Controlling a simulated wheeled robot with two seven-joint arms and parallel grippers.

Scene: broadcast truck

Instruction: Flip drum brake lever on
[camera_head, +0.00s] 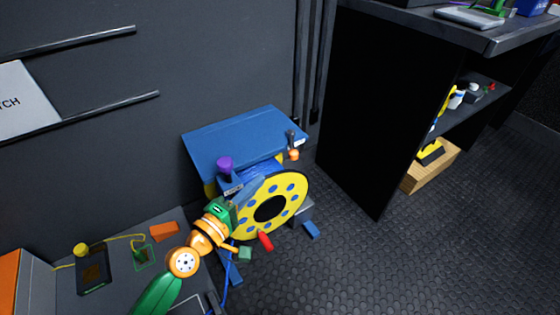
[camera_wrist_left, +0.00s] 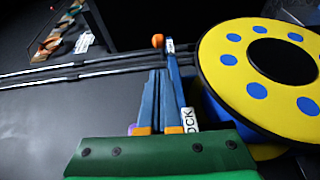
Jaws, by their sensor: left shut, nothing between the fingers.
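The cable drum (camera_head: 296,204) has a yellow flange with blue spots and a dark hub; it also fills the upper right of the left wrist view (camera_wrist_left: 225,68). A short dark lever with an orange knob (camera_head: 294,155) stands at the drum's far end, beside a small white label. In the left wrist view an orange knob (camera_wrist_left: 157,40) shows beyond the fingertips. A LOCK label (camera_wrist_left: 190,119) is on the near end of the blue bar. My left gripper (camera_head: 257,183) is shut and empty, its blue fingers pointing along the bar toward the knob, apart from it.
A blue box top (camera_head: 240,138) lies behind the drum, with a purple knob (camera_head: 224,164) at its near corner. A red handle (camera_head: 265,241) sticks out at the drum's front. A black shelf unit (camera_head: 370,110) stands right. Dark floor is open in front.

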